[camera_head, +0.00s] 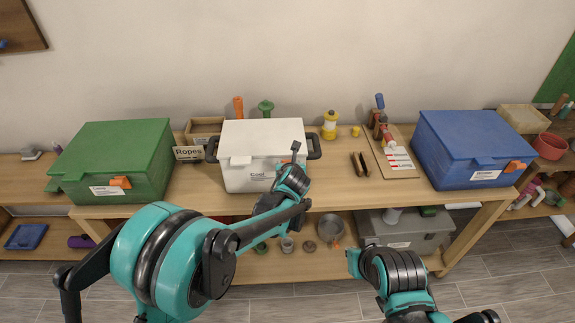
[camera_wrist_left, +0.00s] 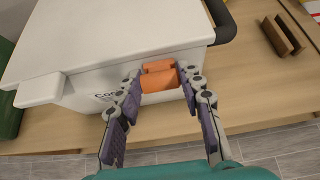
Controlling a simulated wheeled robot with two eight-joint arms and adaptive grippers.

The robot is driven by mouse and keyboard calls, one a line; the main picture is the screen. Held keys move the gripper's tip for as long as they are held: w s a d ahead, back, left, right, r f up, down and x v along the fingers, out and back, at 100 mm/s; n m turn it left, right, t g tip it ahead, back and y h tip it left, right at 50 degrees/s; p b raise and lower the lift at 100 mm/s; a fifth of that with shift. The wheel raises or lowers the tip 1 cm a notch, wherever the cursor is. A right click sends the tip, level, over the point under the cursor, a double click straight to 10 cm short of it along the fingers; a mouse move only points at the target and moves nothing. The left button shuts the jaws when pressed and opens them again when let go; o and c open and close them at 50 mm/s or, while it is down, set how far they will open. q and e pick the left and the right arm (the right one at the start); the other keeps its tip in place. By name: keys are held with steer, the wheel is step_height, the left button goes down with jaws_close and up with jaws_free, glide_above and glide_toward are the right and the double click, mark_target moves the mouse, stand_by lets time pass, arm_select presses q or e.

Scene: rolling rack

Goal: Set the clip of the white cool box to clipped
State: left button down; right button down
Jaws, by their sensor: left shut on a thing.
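The white cool box (camera_head: 243,178) stands on the wooden bench with its lid (camera_head: 262,134) down. Its orange clip (camera_wrist_left: 160,80) sits at the front upper edge, near the box's right side; it also shows in the head view (camera_head: 295,146), partly behind my gripper. My left gripper (camera_wrist_left: 160,84) has its two fingers on either side of the clip and is shut on it. In the head view my left gripper (camera_head: 295,158) is at the box's front right. I cannot tell whether the clip is latched. My right wrist is low at the front; its fingers are hidden.
A green box (camera_head: 115,150) stands left and a blue box (camera_head: 470,140) right, each with an orange clip. A Ropes sign (camera_head: 188,153) is left of the cool box. A clamp board (camera_head: 390,160) and brown blocks (camera_head: 360,164) are right. A lower shelf holds pots and a grey case (camera_head: 400,232).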

arm_select(q)
steer(key=c, duration=1)
jaws_free()
steer(key=shift+o, duration=0.2)
steer(key=v, duration=1.2)
